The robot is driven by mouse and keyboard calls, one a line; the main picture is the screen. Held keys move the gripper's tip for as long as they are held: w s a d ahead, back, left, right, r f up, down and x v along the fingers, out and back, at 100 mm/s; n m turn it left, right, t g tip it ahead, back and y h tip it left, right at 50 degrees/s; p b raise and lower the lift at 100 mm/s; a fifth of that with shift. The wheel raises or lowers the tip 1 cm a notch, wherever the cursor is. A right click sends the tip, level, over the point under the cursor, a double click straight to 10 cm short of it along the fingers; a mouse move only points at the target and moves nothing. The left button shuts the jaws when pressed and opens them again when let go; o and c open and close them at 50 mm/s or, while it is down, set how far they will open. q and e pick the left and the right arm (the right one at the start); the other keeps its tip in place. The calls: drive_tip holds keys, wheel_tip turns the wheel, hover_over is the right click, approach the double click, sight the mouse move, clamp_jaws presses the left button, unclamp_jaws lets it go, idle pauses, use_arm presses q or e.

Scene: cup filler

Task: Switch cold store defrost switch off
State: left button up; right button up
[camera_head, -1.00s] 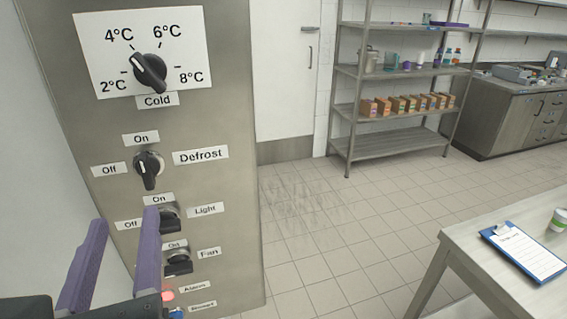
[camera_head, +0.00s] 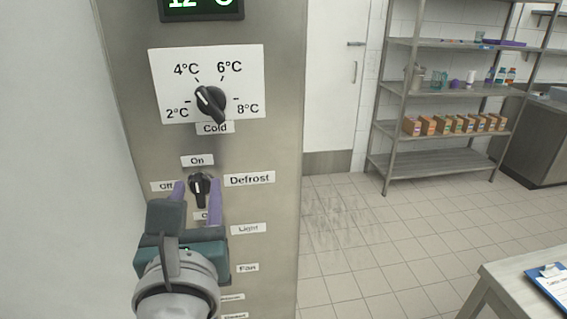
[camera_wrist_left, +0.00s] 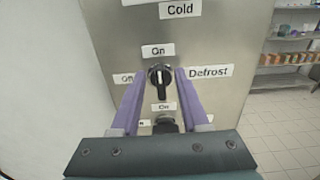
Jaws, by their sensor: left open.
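The defrost knob (camera_head: 200,187) is a black rotary switch on the steel panel, beside the "Defrost" label (camera_head: 249,179). Its handle stands about vertical, in line with the "On" label (camera_head: 197,160) above. The "Off" label (camera_head: 163,186) is to its left, partly covered by a finger. My left gripper (camera_head: 197,197) is open, with one purple finger on each side of the knob. The left wrist view also shows the knob (camera_wrist_left: 160,80) between the open fingers, with a gap on each side. Whether the fingers touch it I cannot tell. My right gripper is out of view.
The temperature knob (camera_head: 210,102) is above on a white plate (camera_head: 165,62), below a green display (camera_head: 201,8). The light and fan switches below are hidden by my gripper in the head view. Shelves (camera_head: 430,163) and a table (camera_head: 500,290) stand off to the right.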

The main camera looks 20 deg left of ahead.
use_arm(q)
clamp_jaws()
drive_tip(key=shift+n, duration=0.3)
idle(0.4)
drive_tip(key=n+b, duration=0.1)
drive_tip(key=n, duration=0.1)
drive_tip(key=n+b, duration=0.2)
drive_tip(key=shift+s+a+f, duration=0.1)
drive_tip(key=shift+a+f, duration=0.1)
drive_tip(key=shift+s+a+f+n+b, duration=0.1)
drive_tip(key=shift+f+n+b, duration=0.05)
drive_tip(key=shift+n+b, duration=1.9)
drive_tip(key=shift+s+a+f+n+b, duration=0.1)
drive_tip(key=shift+n+b, duration=1.4)
drive_tip(key=shift+n, duration=0.9)
drive_tip(key=shift+a+f+n+b, duration=0.1)
drive_tip(key=shift+f+n+b, duration=0.05)
drive_tip(key=shift+n+b, duration=1.9)
drive_tip(key=shift+n, duration=0.4)
